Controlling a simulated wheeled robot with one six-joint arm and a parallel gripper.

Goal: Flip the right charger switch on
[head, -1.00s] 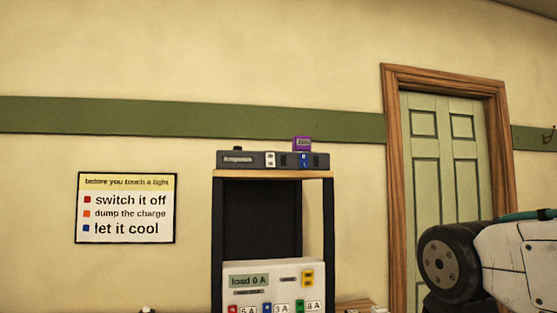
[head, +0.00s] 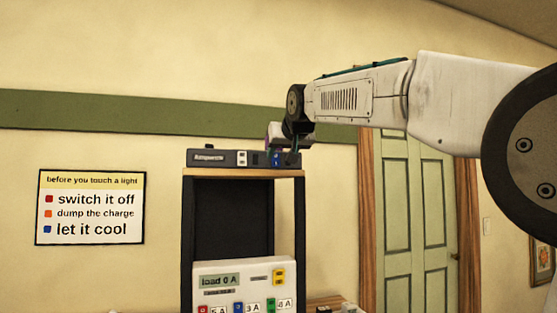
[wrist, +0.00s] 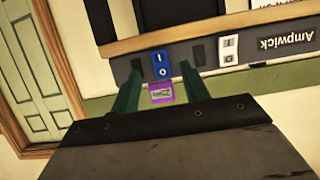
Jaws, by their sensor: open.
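The dark grey charger (head: 222,158), labelled Ampwick, sits on top of the wooden shelf; it also shows upside down in the wrist view (wrist: 245,48). Its right switch is a blue rocker (head: 277,160) marked I and O, also seen in the wrist view (wrist: 160,64); I cannot tell which side is pressed. A white switch (head: 243,158) is left of it. My gripper (head: 292,157) is at the charger's right end. In the wrist view my gripper (wrist: 161,72) is open, its two green fingers either side of the blue switch in the picture. Contact cannot be told.
A purple block (wrist: 161,94) is by the charger, partly hidden by my gripper in the head view. Below the shelf stands a white load panel (head: 210,267) reading 0 A. A sign (head: 91,206) hangs left; a green door (head: 415,220) is at right.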

